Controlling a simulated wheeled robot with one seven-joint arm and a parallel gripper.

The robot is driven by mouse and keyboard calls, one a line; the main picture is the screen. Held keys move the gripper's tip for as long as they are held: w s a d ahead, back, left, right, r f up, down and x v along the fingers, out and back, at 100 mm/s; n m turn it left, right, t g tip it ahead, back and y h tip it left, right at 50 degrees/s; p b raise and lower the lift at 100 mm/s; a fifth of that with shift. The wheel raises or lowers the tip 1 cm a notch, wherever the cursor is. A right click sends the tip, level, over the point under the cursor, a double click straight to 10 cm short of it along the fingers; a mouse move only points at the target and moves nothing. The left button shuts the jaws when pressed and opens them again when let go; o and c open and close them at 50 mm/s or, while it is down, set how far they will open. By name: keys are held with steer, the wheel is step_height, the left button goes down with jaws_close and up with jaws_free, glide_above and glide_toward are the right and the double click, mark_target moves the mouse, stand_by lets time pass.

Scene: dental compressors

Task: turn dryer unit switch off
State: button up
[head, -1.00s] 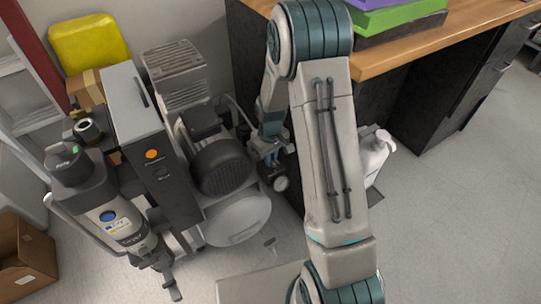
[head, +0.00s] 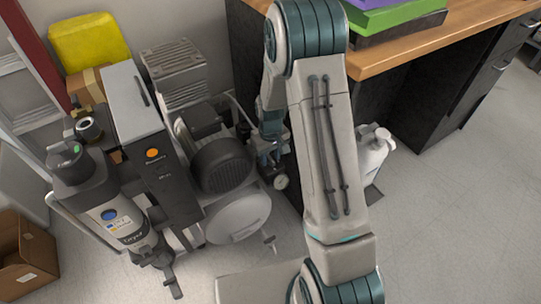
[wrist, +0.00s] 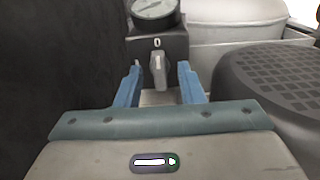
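The switch (wrist: 158,70) is a small grey rotary knob on a dark grey housing (wrist: 172,45), with a white "0" above it in the wrist view. Its handle stands about upright, in line with the "0". My gripper (wrist: 159,72) is open, with one blue finger to the left of the knob and one to the right. Gaps show on both sides, and I cannot tell how deep the fingers reach around it. In the head view my gripper (head: 270,152) is partly hidden by my arm, beside the compressor, and the switch cannot be made out.
A round gauge (wrist: 152,8) sits just above the switch. The dark ribbed motor cover (head: 222,166) stands close beside my gripper. A tall unit with an orange button (head: 152,153) is further left. A wooden-topped desk (head: 420,50) and a white bottle (head: 374,150) are at right.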

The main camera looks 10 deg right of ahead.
steer(key=shift+r, duration=0.1)
step_height(320, 180, up, 14)
steer(key=p, duration=0.4)
steer(key=shift+f, duration=0.2)
step_height(320, 180, up, 22)
steer(key=m+t+p, duration=0.1)
steer(key=p, duration=1.1)
glide_above(270, 159)
steer(key=s, duration=0.8)
steer(key=s+r+m+t+p, duration=0.1)
steer(key=s+r+p, duration=0.5)
steer(key=r, duration=0.3)
steer(key=s+r+m+p, duration=0.1)
steer(key=s+r+p, duration=0.6)
steer(key=r, duration=0.2)
steer(key=shift+s+d+r+m+t, duration=0.25)
steer(key=shift+s+d+m+t, duration=0.05)
steer(key=shift+s+t, duration=0.1)
